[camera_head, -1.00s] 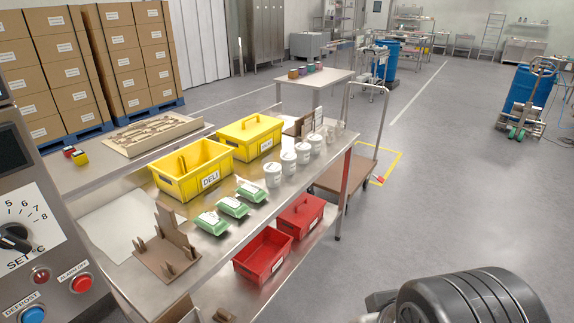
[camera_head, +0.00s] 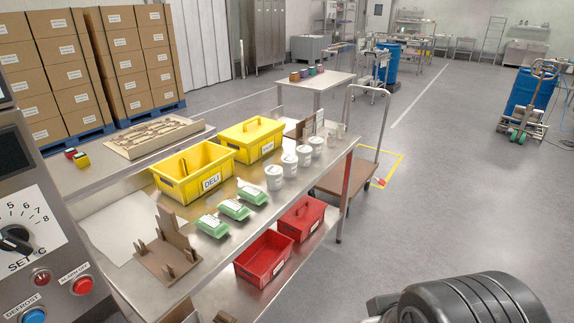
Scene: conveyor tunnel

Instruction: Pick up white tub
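Several white tubs stand upright in a row along the right edge of the steel table (camera_head: 262,200). The nearest white tub (camera_head: 274,178) is beside the green packs. Behind it come another white tub (camera_head: 290,164), then a third white tub (camera_head: 304,155) and a further white tub (camera_head: 317,145) toward the far end. A dark rounded part of my own arm shows at the bottom right, well apart from the tubs. My gripper is not visible.
An open yellow bin (camera_head: 168,185), a closed yellow box (camera_head: 251,141), green packs (camera_head: 235,208) and a brown rack (camera_head: 165,262) share the table. Red boxes (camera_head: 263,257) sit on the lower shelf. A cart (camera_head: 345,180) stands behind. The floor (camera_head: 440,200) to the right is clear.

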